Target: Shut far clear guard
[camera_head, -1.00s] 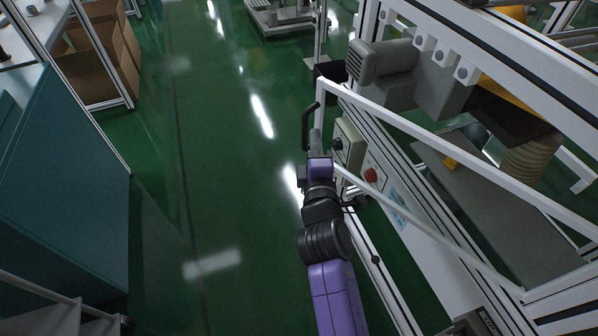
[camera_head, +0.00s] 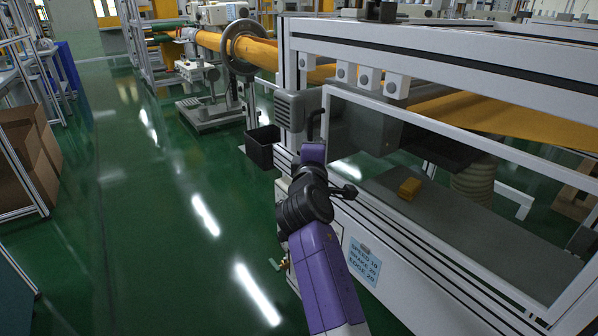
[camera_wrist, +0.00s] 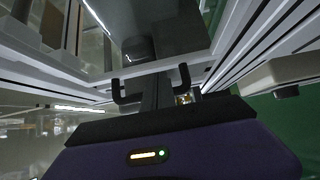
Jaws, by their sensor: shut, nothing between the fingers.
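The far clear guard (camera_head: 440,138) is a see-through panel in a white frame on the machine's long side. In the head view it lies close along the opening, nearly in line with the beam above; I cannot tell if a small gap is left. Its black handle (camera_head: 313,124) is at its far left edge. My gripper (camera_head: 313,150) is just below the handle, its fingertips mostly hidden in the head view. In the wrist view my fingers (camera_wrist: 157,95) are shut and empty, with the black handle (camera_wrist: 184,77) right by them. Contact is unclear.
Behind the guard are a grey bed with a yellow block (camera_head: 409,188) and a ribbed hose (camera_head: 472,190). A machine post (camera_head: 290,85) and black bin (camera_head: 262,147) are beyond my gripper. The green floor (camera_head: 150,220) at left is clear.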

